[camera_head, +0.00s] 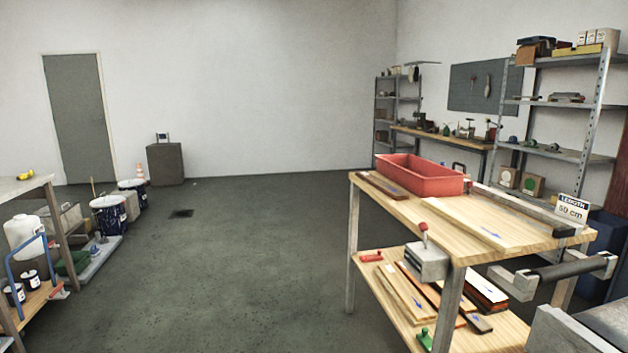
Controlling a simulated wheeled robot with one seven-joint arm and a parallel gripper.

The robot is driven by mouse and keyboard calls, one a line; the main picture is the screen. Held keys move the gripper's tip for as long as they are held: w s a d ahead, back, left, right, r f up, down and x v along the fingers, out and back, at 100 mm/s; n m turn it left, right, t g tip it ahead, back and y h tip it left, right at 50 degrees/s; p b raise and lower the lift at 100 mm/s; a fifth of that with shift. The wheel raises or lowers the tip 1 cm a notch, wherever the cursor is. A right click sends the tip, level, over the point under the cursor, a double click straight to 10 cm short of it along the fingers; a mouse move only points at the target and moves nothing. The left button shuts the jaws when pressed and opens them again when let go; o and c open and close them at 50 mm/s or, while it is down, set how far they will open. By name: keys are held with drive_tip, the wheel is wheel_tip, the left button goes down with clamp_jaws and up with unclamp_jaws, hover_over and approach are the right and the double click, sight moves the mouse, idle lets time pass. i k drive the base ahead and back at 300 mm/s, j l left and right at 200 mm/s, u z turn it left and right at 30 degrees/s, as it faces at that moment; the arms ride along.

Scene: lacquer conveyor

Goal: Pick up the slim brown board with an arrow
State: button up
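A slim dark brown board (383,185) lies on the wooden workbench top at the left, beside a red tray. A small mark shows near its front end, too small to read surely as an arrow. More slim boards lie on the bench's lower shelf, among them a brown one (432,288) and a short dark one (480,323). A wide pale board (465,220) with a blue arrow lies on the bench top. My gripper is not in view.
The workbench (540,242) stands at the right, with the red tray (420,180), a "LENGTH 50 cm" sign (571,209), a grey vise (427,262) and a dark roller (570,269). Shelves line the back right. A cluttered bench (22,187) stands left. The middle floor is mostly clear.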

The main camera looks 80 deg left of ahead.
sight(391, 191)
drive_tip(key=u, duration=2)
drive_tip(key=i+j, duration=0.1)
drive_tip(key=i, duration=1.75)
